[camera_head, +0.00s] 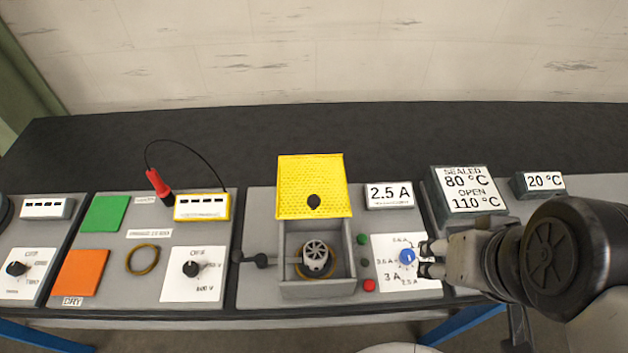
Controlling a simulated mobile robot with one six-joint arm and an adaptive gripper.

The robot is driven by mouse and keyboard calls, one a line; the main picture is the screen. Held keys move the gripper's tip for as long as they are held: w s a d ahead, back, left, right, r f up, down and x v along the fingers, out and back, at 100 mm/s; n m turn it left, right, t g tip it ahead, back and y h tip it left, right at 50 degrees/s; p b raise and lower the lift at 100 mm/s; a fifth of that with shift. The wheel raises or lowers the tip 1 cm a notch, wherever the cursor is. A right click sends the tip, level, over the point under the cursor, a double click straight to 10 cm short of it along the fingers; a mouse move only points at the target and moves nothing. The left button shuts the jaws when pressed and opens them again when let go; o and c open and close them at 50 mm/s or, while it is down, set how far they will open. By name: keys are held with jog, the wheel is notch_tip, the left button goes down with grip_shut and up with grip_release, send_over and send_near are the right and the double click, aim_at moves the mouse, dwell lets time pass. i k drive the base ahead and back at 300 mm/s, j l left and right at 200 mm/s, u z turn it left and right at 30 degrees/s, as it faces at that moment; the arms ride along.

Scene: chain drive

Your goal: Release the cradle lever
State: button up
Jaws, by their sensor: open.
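A dark lever (253,260) with a ball-like end sticks out to the left from the grey open-topped box (318,289); it looks like the cradle lever. Inside the box sits a round grey slotted part (315,256) with a brownish ring around its base. My gripper (422,259) is at the right, well away from the lever. Its two fingers point left and are open, close to the blue knob (407,256) on a white dial plate. I cannot tell whether they touch the knob.
A yellow perforated lid (312,187) stands raised behind the box. Red (369,285) and green buttons sit between box and dial. A 2.5 A display (389,195) and an 80 °C sign (468,190) stand behind. Left are a red probe (158,184), coloured pads and another dial (191,269).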

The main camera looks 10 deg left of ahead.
aim_at(261, 261)
jog(key=u, duration=1.55)
jog(key=l+u, duration=0.1)
jog(key=l, duration=0.15)
jog(key=k+l, duration=0.1)
jog(key=l, duration=0.15)
jog(key=u, duration=0.05)
